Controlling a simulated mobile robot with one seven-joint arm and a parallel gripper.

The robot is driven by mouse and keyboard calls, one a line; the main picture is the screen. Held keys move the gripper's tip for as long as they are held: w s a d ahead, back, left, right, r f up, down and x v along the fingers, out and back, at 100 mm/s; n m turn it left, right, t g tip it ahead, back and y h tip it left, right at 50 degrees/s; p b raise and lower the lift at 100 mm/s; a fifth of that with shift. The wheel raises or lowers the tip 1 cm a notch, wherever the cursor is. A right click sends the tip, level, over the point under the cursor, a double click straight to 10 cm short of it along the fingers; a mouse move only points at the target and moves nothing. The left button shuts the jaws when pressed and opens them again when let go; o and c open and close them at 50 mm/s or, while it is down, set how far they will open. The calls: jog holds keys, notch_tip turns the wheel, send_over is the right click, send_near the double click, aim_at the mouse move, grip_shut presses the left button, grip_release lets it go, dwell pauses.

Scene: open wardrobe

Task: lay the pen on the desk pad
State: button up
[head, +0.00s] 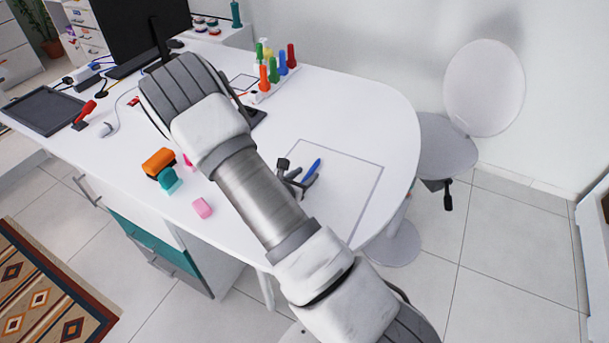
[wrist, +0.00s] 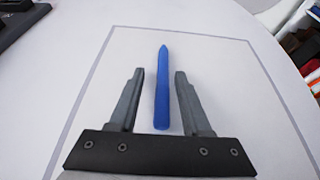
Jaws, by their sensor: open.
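A blue pen (wrist: 161,90) lies on the desk pad (wrist: 225,72), a pale rectangle with a grey border, in the wrist view. The pen also shows in the head view (head: 312,170), near the middle of the pad (head: 345,193). My gripper (wrist: 158,74) is open, with one finger on each side of the pen and a gap on both sides. In the head view my gripper (head: 297,178) is low at the pad, just left of the pen. My arm hides the pad's left part there.
An orange block (head: 158,161), a teal item (head: 169,180) and a pink eraser (head: 202,208) lie on the white desk left of my arm. Colored markers (head: 274,66) stand at the back. A white chair (head: 446,145) is at the right.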

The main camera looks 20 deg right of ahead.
jog(key=shift+r, duration=0.25)
jog(key=v, duration=1)
jog(key=shift+s+a+r, duration=0.15)
jog(key=shift+s+a, duration=0.05)
jog(key=shift+a, duration=0.1)
jog(key=shift+s+a+r, duration=0.3)
jog(key=shift+s+r, duration=0.05)
jog(key=s+d+r+m+g+y, duration=0.1)
jog(key=s+d+r+m+g, duration=0.3)
jog(key=r+m, duration=0.35)
jog(key=s+d+r+m+g+y, duration=0.1)
jog(key=s+r+m+g, duration=0.2)
jog(key=s+r+m, duration=0.4)
jog(key=s+a+r+m+t+y, duration=0.4)
jog(key=s+a+r+m+y, duration=0.3)
jog(key=a+r+m+y, duration=0.1)
notch_tip(320, 180, up, 3)
jog(key=a+m, duration=0.1)
jog(key=m, duration=0.2)
jog(key=shift+s+a+f+y, duration=0.2)
jog(key=shift+s+f+y, duration=0.05)
jog(key=shift+s+y, duration=0.15)
